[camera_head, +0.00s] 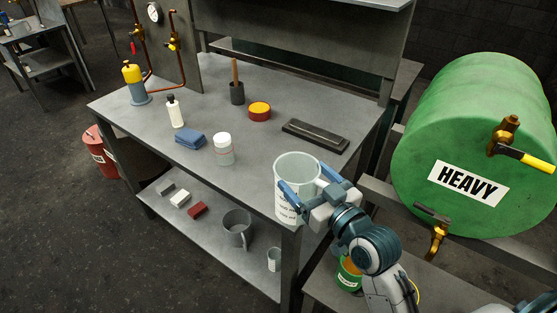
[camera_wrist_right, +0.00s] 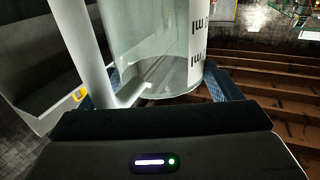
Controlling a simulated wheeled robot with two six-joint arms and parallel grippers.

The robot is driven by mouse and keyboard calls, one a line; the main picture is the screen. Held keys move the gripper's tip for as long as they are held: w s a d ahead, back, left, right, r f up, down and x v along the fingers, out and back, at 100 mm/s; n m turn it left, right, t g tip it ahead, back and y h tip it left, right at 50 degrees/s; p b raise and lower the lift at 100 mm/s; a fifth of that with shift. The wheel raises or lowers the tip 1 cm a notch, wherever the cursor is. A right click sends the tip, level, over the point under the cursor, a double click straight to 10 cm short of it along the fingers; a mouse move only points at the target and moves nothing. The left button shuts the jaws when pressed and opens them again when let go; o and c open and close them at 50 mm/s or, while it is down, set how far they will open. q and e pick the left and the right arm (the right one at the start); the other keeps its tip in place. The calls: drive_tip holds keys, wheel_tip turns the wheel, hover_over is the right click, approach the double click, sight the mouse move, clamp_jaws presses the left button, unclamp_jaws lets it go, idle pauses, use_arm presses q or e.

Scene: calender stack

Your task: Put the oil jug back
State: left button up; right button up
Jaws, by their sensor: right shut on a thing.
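The oil jug (camera_head: 297,164) is a clear, pale jug with measuring marks on its side. It is upright at the bench's front right corner in the head view. My right gripper (camera_head: 308,186) is shut on it, with one blue finger across its front. In the right wrist view the jug (camera_wrist_right: 160,45) stands between the two fingers (camera_wrist_right: 150,90), and it looks empty. I cannot tell whether its base touches the bench. My left gripper is not in view.
The grey bench (camera_head: 255,184) holds a white jar (camera_head: 223,150), blue cloth (camera_head: 190,139), white bottle (camera_head: 175,112), red-yellow tin (camera_head: 259,110) and dark flat tray (camera_head: 315,136). A green drum (camera_head: 465,145) stands right.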

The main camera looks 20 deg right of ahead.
drive_tip(key=w+f+p, duration=0.2)
drive_tip(key=w, duration=0.5)
drive_tip(key=w+f+p, duration=0.2)
drive_tip(key=w, duration=0.5)
drive_tip(key=shift+d+f, duration=0.2)
drive_tip(key=shift+f, duration=0.15)
